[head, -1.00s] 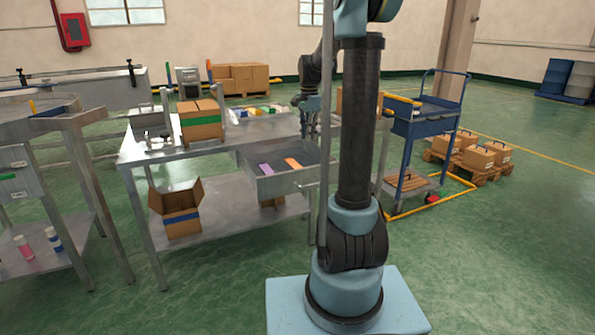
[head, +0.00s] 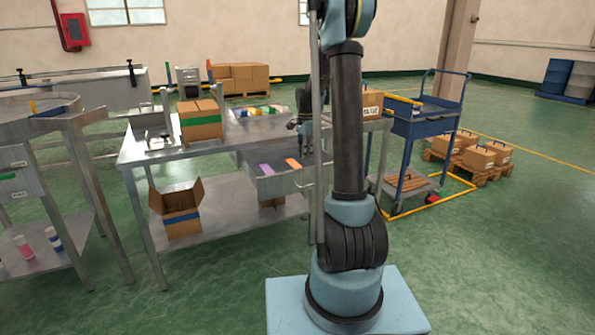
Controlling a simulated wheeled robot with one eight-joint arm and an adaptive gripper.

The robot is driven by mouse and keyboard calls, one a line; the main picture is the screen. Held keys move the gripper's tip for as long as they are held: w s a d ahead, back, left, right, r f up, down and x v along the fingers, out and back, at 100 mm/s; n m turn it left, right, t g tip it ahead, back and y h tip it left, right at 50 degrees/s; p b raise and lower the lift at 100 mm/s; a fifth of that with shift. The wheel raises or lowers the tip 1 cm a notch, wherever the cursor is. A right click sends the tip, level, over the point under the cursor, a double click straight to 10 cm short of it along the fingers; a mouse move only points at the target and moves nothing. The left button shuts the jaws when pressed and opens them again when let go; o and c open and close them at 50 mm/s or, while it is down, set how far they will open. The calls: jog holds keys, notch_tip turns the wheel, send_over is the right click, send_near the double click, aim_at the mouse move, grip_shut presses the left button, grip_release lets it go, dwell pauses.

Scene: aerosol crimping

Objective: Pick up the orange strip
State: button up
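The orange strip (head: 293,163) lies in the open grey drawer (head: 277,186) under the tabletop. A purple strip (head: 267,169) lies to its left in the same drawer. My gripper (head: 307,150) points down just above and to the right of the orange strip, small and dark in the head view. A gap between it and the strip is hard to make out. Its fingers are too small and partly hidden by my arm, so I cannot tell whether they are open or shut.
The metal table (head: 180,153) carries a cardboard box (head: 200,122) with a green band and a tray of coloured items (head: 255,113). An open box (head: 178,212) stands on the lower shelf. A blue cart (head: 425,125) stands to the right.

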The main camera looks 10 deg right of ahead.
jog(key=shift+s+f, duration=0.1)
jog(key=shift+f, duration=4.05)
jog(key=shift+c, duration=0.3)
grip_shut()
jog(key=shift+r, duration=0.1)
